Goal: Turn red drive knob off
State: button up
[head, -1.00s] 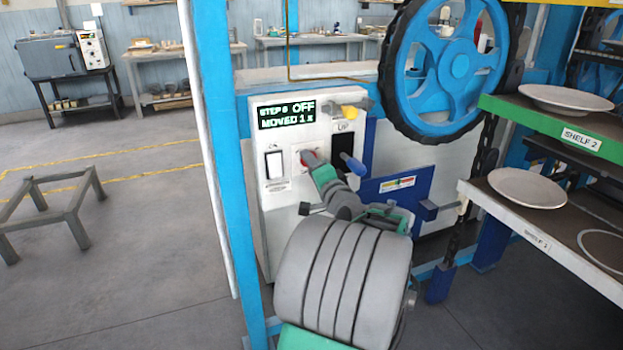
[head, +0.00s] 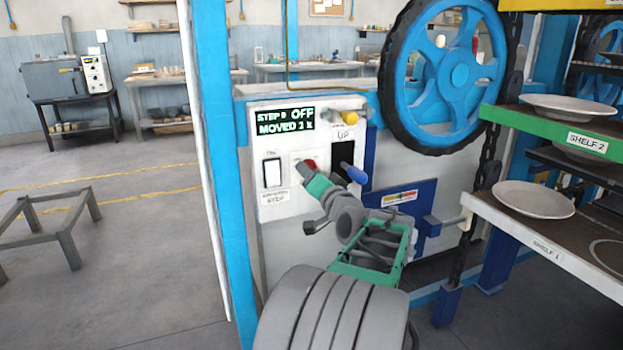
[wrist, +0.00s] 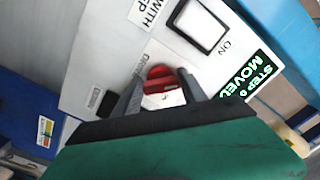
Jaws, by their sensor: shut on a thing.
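The red drive knob (head: 309,163) is on the white control panel (head: 285,210), right of a white switch. In the wrist view the red knob (wrist: 159,73) lies between my two dark fingers, with a white label just below it. My gripper (head: 307,173) is shut on the knob, reaching up from the lower right in the head view; it also shows in the wrist view (wrist: 160,82). The display (head: 285,122) above reads "OFF" on its top line; its smaller text is hard to read. My fingers partly hide the knob in the head view.
The white switch (head: 272,173) is close left of the knob. A large blue wheel (head: 475,75) and plate shelves (head: 540,235) stand at the right.

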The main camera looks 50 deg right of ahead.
jog(key=o, duration=1.4)
jog(key=shift+c, duration=0.2)
jog(key=shift+s, duration=0.1)
jog(key=v, duration=0.7)
jog(key=shift+s+a+p, duration=0.2)
jog(key=shift+s+p, duration=0.05)
jog(key=shift+p, duration=0.05)
